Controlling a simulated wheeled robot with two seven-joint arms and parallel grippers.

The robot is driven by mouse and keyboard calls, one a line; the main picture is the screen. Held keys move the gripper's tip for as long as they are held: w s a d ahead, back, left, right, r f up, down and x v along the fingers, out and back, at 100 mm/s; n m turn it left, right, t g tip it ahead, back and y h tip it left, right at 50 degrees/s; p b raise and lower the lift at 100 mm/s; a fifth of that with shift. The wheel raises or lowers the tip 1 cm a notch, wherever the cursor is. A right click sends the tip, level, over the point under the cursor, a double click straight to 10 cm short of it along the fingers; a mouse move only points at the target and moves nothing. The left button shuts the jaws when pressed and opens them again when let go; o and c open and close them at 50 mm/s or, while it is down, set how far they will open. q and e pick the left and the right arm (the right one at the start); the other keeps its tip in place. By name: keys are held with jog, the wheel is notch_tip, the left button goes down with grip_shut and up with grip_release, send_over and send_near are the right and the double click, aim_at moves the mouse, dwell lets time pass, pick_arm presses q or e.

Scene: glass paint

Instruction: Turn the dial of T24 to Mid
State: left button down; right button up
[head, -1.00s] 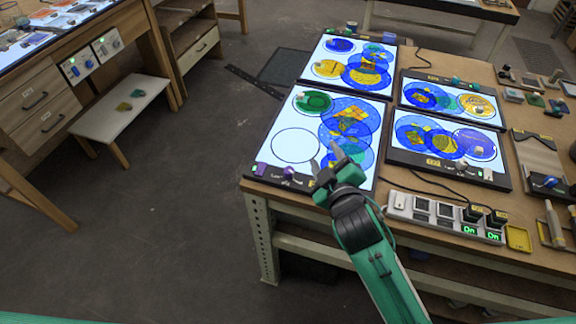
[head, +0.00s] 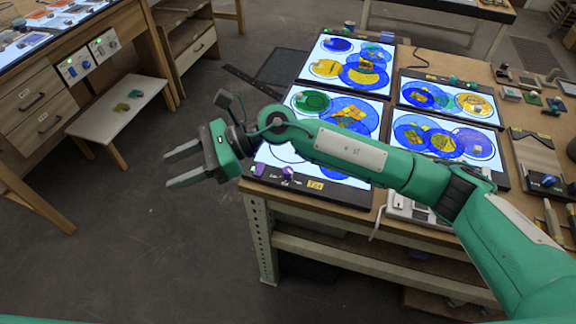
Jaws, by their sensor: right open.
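The near-left light panel (head: 262,152) lies at the bench's near corner, with a yellow label (head: 315,184) on its front strip that is too small to read surely. A small purple dial (head: 288,172) sits on that strip; its setting is not legible. My right gripper (head: 169,170) is open and empty, left of the panel and out past the bench edge, over the floor in the picture. My right forearm crosses in front of the panel and hides part of it. My left gripper is not in view.
Other lit panels (head: 398,152) with coloured discs lie behind and to the right. A power strip (head: 400,203) is partly behind my arm.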

jog(key=w+d+f+n+t+h, duration=0.1)
jog(key=w+d+f+n+h, duration=0.2)
jog(key=d+f+h, duration=0.15)
jog(key=n+t+h, duration=0.3)
jog(key=t+h, duration=0.1)
jog(key=h, duration=0.6)
send_over(288, 169)
jog(key=f, duration=0.1)
notch_tip(288, 169, down, 13)
jog(key=p, duration=0.4)
jog(key=shift+s, duration=0.1)
jog(key=shift+f, duration=0.45)
jog(key=c, duration=1)
